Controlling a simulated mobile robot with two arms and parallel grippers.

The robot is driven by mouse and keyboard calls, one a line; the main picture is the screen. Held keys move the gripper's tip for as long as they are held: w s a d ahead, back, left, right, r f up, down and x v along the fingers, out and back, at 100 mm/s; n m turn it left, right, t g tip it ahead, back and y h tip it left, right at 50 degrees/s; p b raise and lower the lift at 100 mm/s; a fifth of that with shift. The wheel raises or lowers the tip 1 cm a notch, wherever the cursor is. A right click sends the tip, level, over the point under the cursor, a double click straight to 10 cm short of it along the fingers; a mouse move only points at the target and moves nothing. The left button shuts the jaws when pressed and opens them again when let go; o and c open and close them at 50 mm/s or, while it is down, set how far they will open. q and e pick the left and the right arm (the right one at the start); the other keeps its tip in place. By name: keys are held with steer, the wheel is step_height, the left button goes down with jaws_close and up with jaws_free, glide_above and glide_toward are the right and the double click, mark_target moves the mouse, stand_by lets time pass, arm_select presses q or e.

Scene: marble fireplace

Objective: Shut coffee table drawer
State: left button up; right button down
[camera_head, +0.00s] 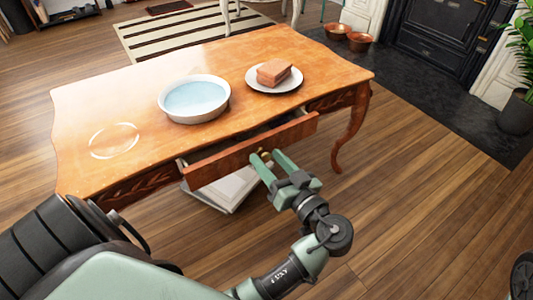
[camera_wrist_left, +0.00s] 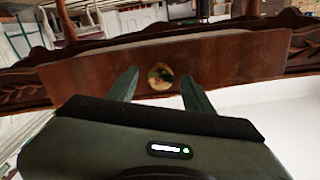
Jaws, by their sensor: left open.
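The wooden coffee table (camera_head: 110,95) has its drawer (camera_head: 225,161) pulled partly out, with a dark gap showing behind the drawer front. The drawer also shows in the left wrist view (camera_wrist_left: 215,65), with a round brass knob (camera_wrist_left: 160,76) at its middle. My left gripper (camera_head: 266,157) is open in front of the drawer, with its fingers on either side of the knob. In the wrist view the fingertips (camera_wrist_left: 158,82) flank the knob with space on both sides. I cannot tell whether they touch the drawer front. My right gripper is not in view.
Books or papers (camera_head: 232,193) lie under the table. Wooden floor is free at the right.

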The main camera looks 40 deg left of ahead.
arm_select(q)
jaws_close()
stand_by(1.4)
